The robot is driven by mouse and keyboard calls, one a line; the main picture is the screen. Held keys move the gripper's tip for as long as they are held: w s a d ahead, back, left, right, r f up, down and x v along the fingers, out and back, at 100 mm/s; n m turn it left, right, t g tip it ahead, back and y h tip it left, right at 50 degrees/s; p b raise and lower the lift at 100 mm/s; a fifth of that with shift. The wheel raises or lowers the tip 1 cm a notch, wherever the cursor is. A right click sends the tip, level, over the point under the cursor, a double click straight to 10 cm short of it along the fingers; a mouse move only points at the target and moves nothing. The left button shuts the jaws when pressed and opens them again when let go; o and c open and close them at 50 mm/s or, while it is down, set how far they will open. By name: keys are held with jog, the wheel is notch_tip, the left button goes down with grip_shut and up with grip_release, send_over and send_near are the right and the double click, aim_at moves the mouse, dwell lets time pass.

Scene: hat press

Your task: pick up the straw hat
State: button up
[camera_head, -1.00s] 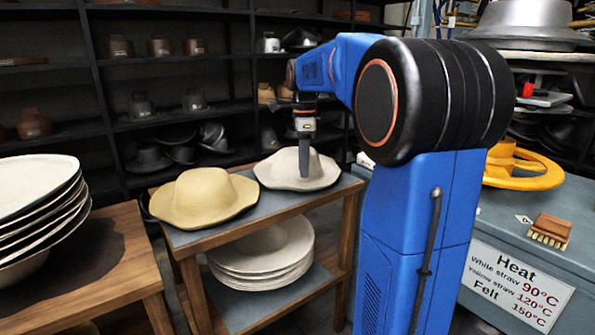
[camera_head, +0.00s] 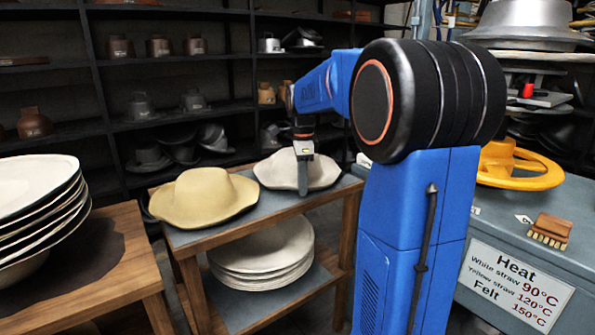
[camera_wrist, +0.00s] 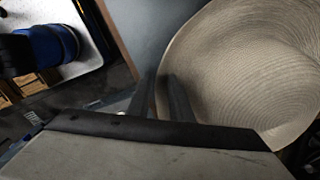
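A pale off-white woven hat (camera_head: 277,170) lies brim-down on the top shelf of a wooden stand, at its right end. In the wrist view its ringed straw weave (camera_wrist: 245,75) fills the right side. A yellowish hat (camera_head: 203,195) lies to its left on the same shelf. My gripper (camera_head: 303,190) points down at the pale hat and covers part of its front. In the wrist view, dark finger shapes (camera_wrist: 160,98) show by the hat's brim edge. I cannot tell whether they touch the brim or how far apart they are.
The wooden stand (camera_head: 345,215) has a lower shelf with stacked pale hats (camera_head: 265,262). Another wooden table (camera_head: 135,260) at left carries a stack of pale brims (camera_head: 40,215). Dark shelving stands behind.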

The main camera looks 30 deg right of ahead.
grip_shut()
